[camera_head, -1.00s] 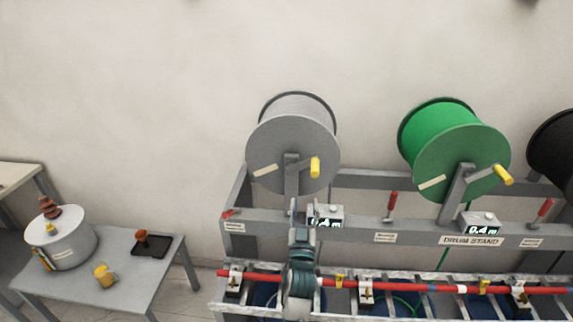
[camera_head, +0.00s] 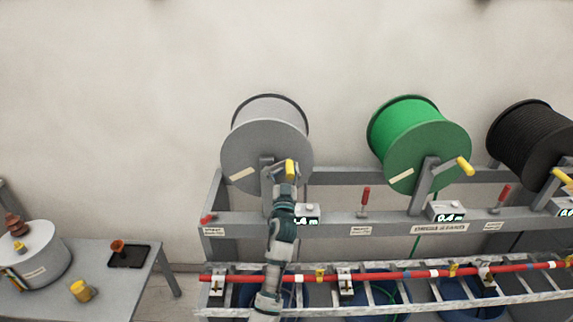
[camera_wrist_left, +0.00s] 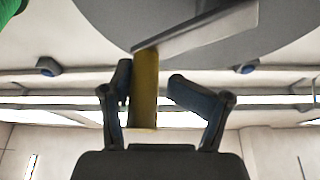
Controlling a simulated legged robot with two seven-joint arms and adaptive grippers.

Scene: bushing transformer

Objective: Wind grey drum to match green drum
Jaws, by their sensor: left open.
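The grey drum (camera_head: 262,140) sits on the stand at the left, with a yellow crank handle (camera_head: 290,170) at its front. My left gripper (camera_head: 287,184) is just below this handle. In the left wrist view the yellow handle (camera_wrist_left: 145,88) stands between the open fingers of the left gripper (camera_wrist_left: 150,82), nearer the left finger. I cannot tell whether that finger touches it. The grey drum's counter (camera_head: 306,219) is partly hidden by my arm. The green drum (camera_head: 425,150) is to the right, with its own yellow handle (camera_head: 465,166) and a counter (camera_head: 448,214) showing 0.4 m. My right gripper is not in view.
A black drum (camera_head: 530,140) stands at the far right. Red levers (camera_head: 366,198) rise from the stand's rail. A red bar (camera_head: 400,275) and a ladder-like rack cross the front. A side table (camera_head: 110,285) at left holds a pot and small items.

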